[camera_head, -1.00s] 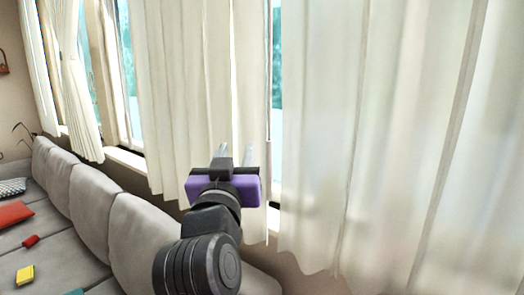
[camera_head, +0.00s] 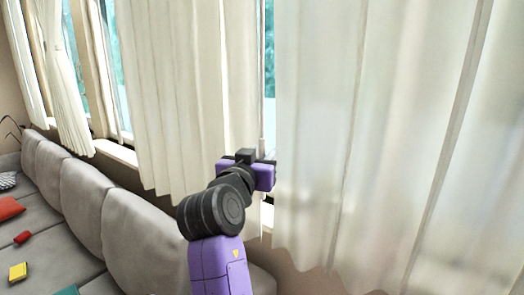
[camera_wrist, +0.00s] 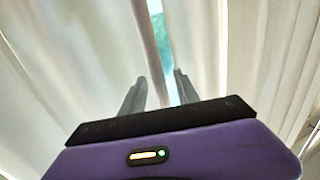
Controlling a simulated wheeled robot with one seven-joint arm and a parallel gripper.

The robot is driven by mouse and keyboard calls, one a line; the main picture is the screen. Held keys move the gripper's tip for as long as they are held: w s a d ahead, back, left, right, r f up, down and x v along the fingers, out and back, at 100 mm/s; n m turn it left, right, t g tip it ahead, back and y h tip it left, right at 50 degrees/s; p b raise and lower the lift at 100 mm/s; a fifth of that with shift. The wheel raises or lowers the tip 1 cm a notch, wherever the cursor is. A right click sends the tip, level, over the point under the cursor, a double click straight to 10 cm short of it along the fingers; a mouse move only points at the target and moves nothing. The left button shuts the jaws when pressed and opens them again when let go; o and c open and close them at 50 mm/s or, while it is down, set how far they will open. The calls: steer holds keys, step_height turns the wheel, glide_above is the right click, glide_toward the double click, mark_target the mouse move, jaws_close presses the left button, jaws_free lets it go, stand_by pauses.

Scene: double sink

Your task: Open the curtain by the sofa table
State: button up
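A cream curtain (camera_head: 185,90) hangs left of a narrow window gap, and another wide cream curtain (camera_head: 390,130) hangs to the right of it. My gripper (camera_head: 262,150) is at the gap, by the left curtain's edge. In the wrist view, my gripper's two fingers (camera_wrist: 160,80) are apart, pointing at a curtain edge (camera_wrist: 148,45) and the strip of window beside it. I cannot tell whether cloth lies between the fingers or only behind them. The fingertips are mostly hidden in the head view. No sofa table is in view.
A grey sofa (camera_head: 125,220) runs along the wall at the left, close to my arm. A red cushion (camera_head: 8,207) and a yellow item (camera_head: 18,271) lie on it. More curtains (camera_head: 68,100) hang at the far left. The window sill (camera_head: 117,153) shows below the gaps.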

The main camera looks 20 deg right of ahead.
steer(key=shift+w+d, duration=0.2)
steer(key=shift+w, duration=0.05)
jaws_close()
stand_by(1.4)
